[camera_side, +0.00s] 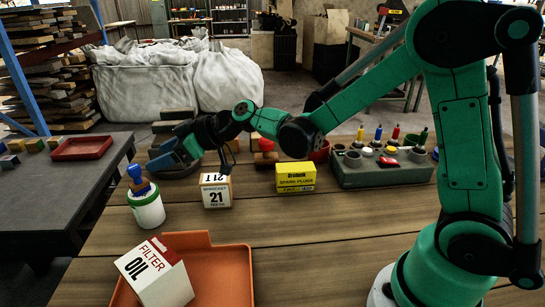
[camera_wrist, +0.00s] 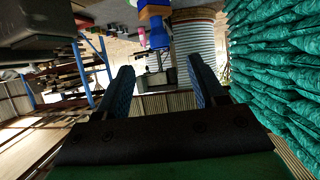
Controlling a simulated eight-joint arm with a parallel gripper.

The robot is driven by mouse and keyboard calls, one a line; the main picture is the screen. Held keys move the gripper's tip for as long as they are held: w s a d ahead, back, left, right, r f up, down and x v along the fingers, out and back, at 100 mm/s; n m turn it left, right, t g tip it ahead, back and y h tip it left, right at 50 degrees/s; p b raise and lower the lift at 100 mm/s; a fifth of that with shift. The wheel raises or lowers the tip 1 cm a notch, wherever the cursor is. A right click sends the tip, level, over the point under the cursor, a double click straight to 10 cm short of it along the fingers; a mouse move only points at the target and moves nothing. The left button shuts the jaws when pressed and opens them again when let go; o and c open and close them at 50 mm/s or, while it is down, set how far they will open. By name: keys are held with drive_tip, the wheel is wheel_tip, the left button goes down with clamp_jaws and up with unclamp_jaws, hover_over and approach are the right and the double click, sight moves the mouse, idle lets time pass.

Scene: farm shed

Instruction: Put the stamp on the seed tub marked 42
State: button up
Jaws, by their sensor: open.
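The stamp (camera_side: 137,177), with a blue knob, an orange-brown neck and a dark blue base, stands upright on the white and green tub (camera_side: 148,209). No number can be read on this tub. My gripper (camera_side: 160,163) is open and empty, just right of the stamp and a little above its knob, apart from it. In the wrist view, turned upside down, the stamp (camera_wrist: 156,14) shows at the top edge, beyond the open fingers (camera_wrist: 160,66). I cannot make out a tub marked 42.
A sprocket box (camera_side: 215,192) marked 21 and a yellow spark plug box (camera_side: 295,178) stand right of the tub. An oil filter box (camera_side: 155,275) is in the orange tray (camera_side: 232,272) in front. A grey holder (camera_side: 384,172) with small bottles is at right.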

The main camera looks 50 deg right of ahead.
drive_tip(key=s+d+m+g+h, duration=0.1)
drive_tip(key=s+d+m+h, duration=0.2)
drive_tip(key=s, duration=0.6)
drive_tip(key=s+d+m+g+h, duration=0.2)
drive_tip(key=s+d+m+h, duration=0.2)
drive_tip(key=s+d, duration=0.3)
drive_tip(key=shift+s+f+m+h, duration=0.2)
drive_tip(key=shift+s+m+h, duration=0.15)
drive_tip(key=shift+s, duration=0.8)
